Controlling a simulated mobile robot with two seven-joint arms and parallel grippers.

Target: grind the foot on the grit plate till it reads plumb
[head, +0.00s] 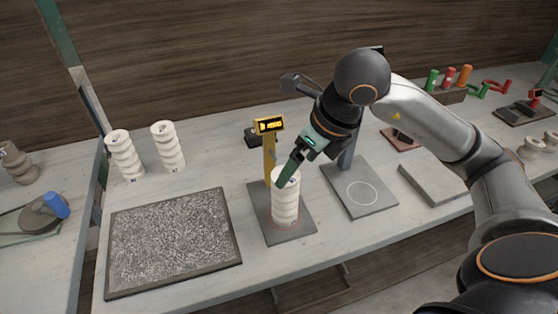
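A white ribbed clay column (285,205) stands roughly upright on the dark base plate (268,232) of a yellow gauge post. The post's small display (269,125) is lit, but its reading is too small to make out. The grit plate (172,240), a speckled grey slab in a dark frame, lies bare to the left. My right gripper (286,174) reaches down from the right, its green fingers at the column's top rim. The fingers overlap from this side, so their grip on the column is unclear. My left gripper is not in view.
Two more ribbed white columns (124,156) (167,146) stand at the back left. A grey plate with a circle mark (372,200) and a pale slab (432,184) lie to the right. Coloured-handled tools (448,78) stand far right. A blue-ended tool (45,210) lies far left.

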